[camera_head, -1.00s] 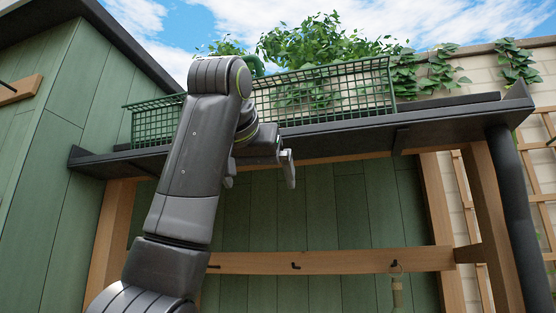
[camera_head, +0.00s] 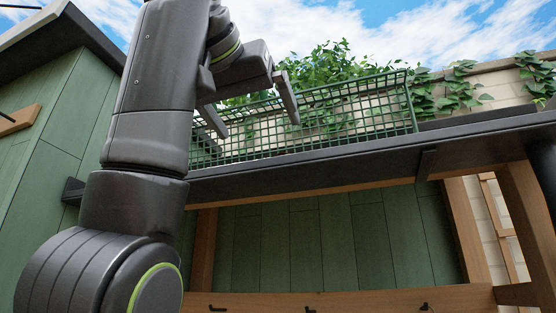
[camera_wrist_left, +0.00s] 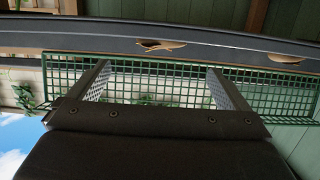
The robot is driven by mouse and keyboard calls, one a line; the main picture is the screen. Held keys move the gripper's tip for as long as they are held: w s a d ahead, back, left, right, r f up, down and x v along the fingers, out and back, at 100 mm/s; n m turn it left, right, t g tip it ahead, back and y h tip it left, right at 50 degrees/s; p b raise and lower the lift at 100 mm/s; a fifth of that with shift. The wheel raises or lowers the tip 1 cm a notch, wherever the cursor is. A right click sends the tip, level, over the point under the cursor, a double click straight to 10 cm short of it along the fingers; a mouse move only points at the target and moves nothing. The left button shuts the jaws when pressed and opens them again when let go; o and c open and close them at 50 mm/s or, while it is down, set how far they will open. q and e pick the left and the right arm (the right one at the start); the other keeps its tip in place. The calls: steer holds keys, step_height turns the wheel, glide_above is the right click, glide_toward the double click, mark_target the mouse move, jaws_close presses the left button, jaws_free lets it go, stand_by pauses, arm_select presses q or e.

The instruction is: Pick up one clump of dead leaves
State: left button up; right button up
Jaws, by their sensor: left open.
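In the left wrist view two brown clumps of dead leaves show along a dark gutter-like ledge (camera_wrist_left: 100,33). One clump (camera_wrist_left: 160,45) is near the middle and the other clump (camera_wrist_left: 285,59) is at the right; both are partly hidden by the ledge. My left gripper (camera_head: 258,126) is open and empty, its two fingers pointing down in front of the green wire basket in the head view. In the wrist view its fingers (camera_wrist_left: 158,68) spread to either side of the middle clump, apart from it. No leaf clump shows in the head view. My right gripper is not in view.
The green wire basket (camera_head: 350,108) stands along the dark ledge (camera_head: 330,160), with leafy plants (camera_head: 330,65) behind it. A wooden rail (camera_head: 380,300) with hooks is below. Open sky is above the ledge.

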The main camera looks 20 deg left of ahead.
mark_target(273, 153)
arm_select(q)
steer(key=w+p, duration=0.1)
steer(key=w, duration=0.1)
steer(key=w+p, duration=0.1)
steer(key=w, duration=0.1)
steer(key=w+f+p, duration=0.1)
steer(key=w, duration=0.1)
steer(key=shift+w+d+f+p, duration=0.1)
steer(key=shift+w+p, duration=0.4)
steer(key=shift+p, duration=0.1)
steer(key=w+p, duration=0.1)
steer(key=w, duration=0.1)
steer(key=w+p, duration=0.1)
steer(key=p, duration=0.1)
steer(key=shift+w+d+f, duration=0.1)
steer(key=shift+w+f, duration=0.45)
steer(key=shift+w, duration=0.25)
steer(key=shift+s, duration=0.2)
steer(key=shift+c, duration=0.7)
steer(key=shift+w, duration=0.1)
steer(key=c, duration=0.9)
steer(key=shift+r, duration=0.15)
